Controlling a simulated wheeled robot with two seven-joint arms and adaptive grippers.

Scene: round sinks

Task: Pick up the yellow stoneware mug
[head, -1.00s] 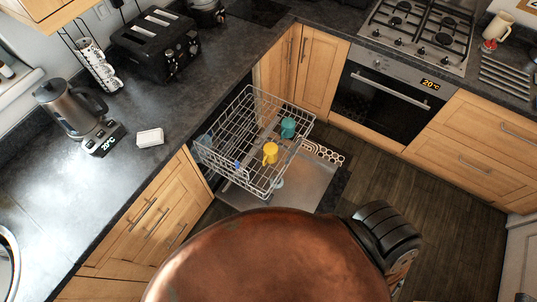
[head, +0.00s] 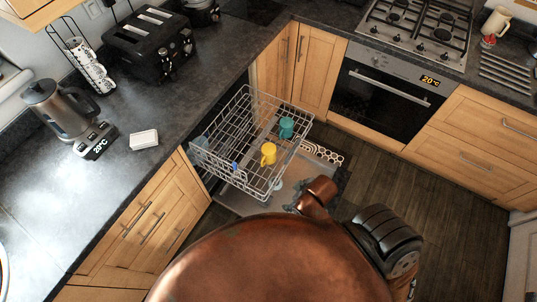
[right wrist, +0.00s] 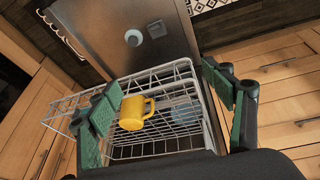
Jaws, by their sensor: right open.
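The yellow mug (head: 268,154) sits in the pulled-out wire dishwasher rack (head: 212,160), close to a teal mug (head: 286,128). In the right wrist view the yellow mug (right wrist: 135,114) shows with its handle pointing right. My right gripper (right wrist: 163,100) is open, with green-padded fingers spread wide and nothing held. The mug appears between the fingers, nearer the left one, which overlaps its left edge; it lies beyond the fingertips. In the head view part of my copper-coloured right arm shows just below the rack. My left gripper is not in view.
The open dishwasher door (head: 240,201) lies below the rack, with a small round item on it (right wrist: 133,38). The counter (head: 115,180) with kettle (head: 58,108) and toaster (head: 150,42) is on the left. Oven (head: 385,98) and drawers stand behind; dark floor (head: 400,180) is clear.

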